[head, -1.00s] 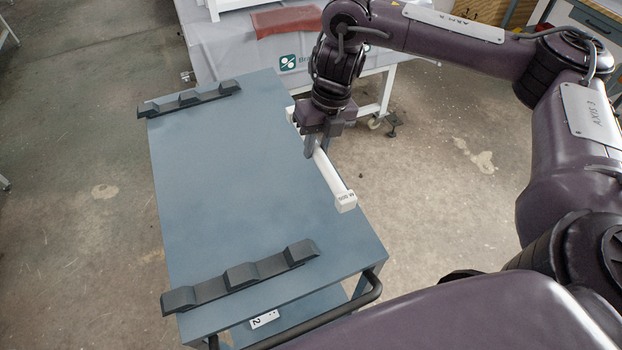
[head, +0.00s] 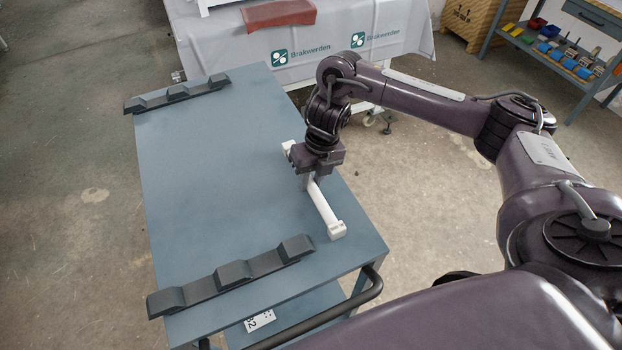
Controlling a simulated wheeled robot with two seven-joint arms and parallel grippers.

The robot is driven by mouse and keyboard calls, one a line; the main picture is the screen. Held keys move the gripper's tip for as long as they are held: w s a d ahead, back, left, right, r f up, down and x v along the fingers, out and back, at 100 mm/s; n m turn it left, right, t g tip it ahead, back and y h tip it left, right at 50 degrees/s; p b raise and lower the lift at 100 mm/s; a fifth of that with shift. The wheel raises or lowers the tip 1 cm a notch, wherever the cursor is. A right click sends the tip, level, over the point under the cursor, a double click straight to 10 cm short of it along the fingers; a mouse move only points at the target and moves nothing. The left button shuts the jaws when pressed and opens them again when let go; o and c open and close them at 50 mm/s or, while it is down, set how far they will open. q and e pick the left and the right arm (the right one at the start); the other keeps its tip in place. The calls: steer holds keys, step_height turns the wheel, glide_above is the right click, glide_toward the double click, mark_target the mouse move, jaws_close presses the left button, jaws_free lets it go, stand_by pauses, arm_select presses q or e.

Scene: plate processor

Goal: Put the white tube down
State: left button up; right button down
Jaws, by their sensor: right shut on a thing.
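The white tube (head: 325,207) is a slim bar with square end blocks, over the right side of the blue-grey cart top (head: 215,190). My right gripper (head: 312,184) points down and is shut on the tube near its middle. The tube's near end block (head: 337,230) sits by the cart's right edge, and its far end shows just left of the gripper. The tube looks very low over the top or touching it; I cannot tell which. My left gripper is not in view.
Dark notched racks lie along the cart's far end (head: 178,94) and near end (head: 232,275). The cart top between them is clear. A black handle (head: 335,320) is at the near end. A cloth-covered table (head: 300,45) with a red item (head: 279,14) stands behind.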

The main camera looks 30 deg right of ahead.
steer(key=shift+r, duration=0.1)
steer(key=c, duration=1.5)
jaws_free()
step_height(320, 180, up, 12)
steer(key=d+p, duration=0.2)
steer(key=p, duration=0.1)
steer(key=shift+d, duration=0.15)
steer(key=shift+s, duration=0.15)
